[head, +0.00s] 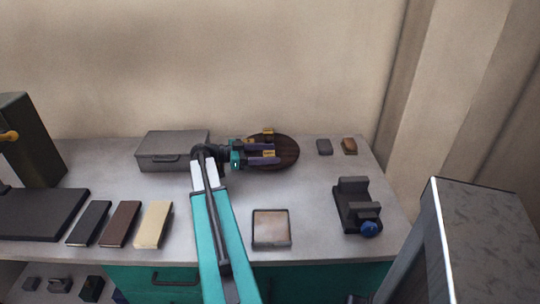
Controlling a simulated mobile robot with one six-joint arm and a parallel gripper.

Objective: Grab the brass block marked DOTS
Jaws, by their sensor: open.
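A brass block (268,154) sits over the dark round wooden board (289,152), in the gap at my gripper's fingers. A second brass block (268,131) shows at the board's back edge, beyond the far finger. The markings on both are too small to read, so I cannot tell which one says DOTS. My gripper (277,152) is open, with its two purple fingers pointing right over the board, one on each side of the nearer block. I cannot tell whether either finger touches it. The fingers hide part of the board.
A grey lidded box (172,150) stands left of my gripper. A dark block (324,147) and a brown block (349,146) lie to the right. A black vise-like device (357,207) with a blue knob and a shallow square tray (271,229) stand nearer. Bare tabletop lies between them.

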